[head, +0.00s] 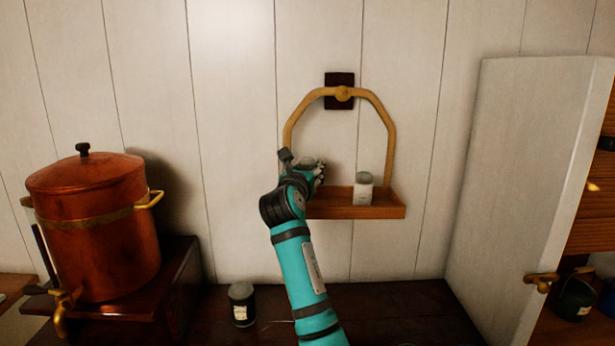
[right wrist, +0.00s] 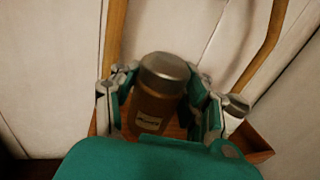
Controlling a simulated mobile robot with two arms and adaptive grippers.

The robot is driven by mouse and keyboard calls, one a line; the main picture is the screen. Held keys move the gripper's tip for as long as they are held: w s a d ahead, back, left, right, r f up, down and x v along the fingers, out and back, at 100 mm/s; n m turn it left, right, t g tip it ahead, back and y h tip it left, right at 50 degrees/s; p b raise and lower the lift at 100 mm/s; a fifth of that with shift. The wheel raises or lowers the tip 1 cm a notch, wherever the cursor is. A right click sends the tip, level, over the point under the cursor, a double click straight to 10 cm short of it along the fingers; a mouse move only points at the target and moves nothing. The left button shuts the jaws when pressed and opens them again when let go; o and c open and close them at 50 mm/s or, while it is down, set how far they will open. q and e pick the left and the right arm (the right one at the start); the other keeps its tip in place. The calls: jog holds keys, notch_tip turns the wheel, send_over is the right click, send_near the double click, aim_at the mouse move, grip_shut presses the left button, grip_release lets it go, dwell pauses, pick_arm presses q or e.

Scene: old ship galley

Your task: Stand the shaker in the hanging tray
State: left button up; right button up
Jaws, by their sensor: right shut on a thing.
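My right gripper (head: 304,170) is shut on a brown shaker (right wrist: 156,97) with a grey cap and a small pale label. In the right wrist view the shaker stands between the two fingers, roughly upright. In the head view only its grey cap (head: 306,161) shows clearly; its lower part is hidden behind the gripper. The wooden hanging tray (head: 335,212) hangs from a yellow hoop on the wall. The gripper is at the tray's left end; I cannot tell whether the shaker's base touches the tray floor. My left gripper is not in view.
A white shaker (head: 363,190) stands in the tray right of the gripper. A dark jar (head: 241,304) stands on the counter below. A copper urn (head: 95,230) is at left. An open white cabinet door (head: 510,180) is at right.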

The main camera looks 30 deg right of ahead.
jog(key=shift+w+d+f, duration=0.1)
jog(key=shift+w+d, duration=0.25)
jog(key=shift+w, duration=0.25)
notch_tip(320, 180, down, 3)
jog(key=shift+r+p, duration=0.1)
jog(key=shift+p, duration=0.6)
jog(key=shift+f, duration=0.3)
jog(key=shift+f, duration=0.15)
jog(key=o, duration=1.3)
jog(key=shift+c, duration=0.2)
jog(key=shift+s+a, duration=0.2)
jog(key=b+v, duration=0.3)
jog(key=v, duration=0.8)
jog(key=shift+s+a, duration=0.15)
jog(key=shift+s, duration=0.1)
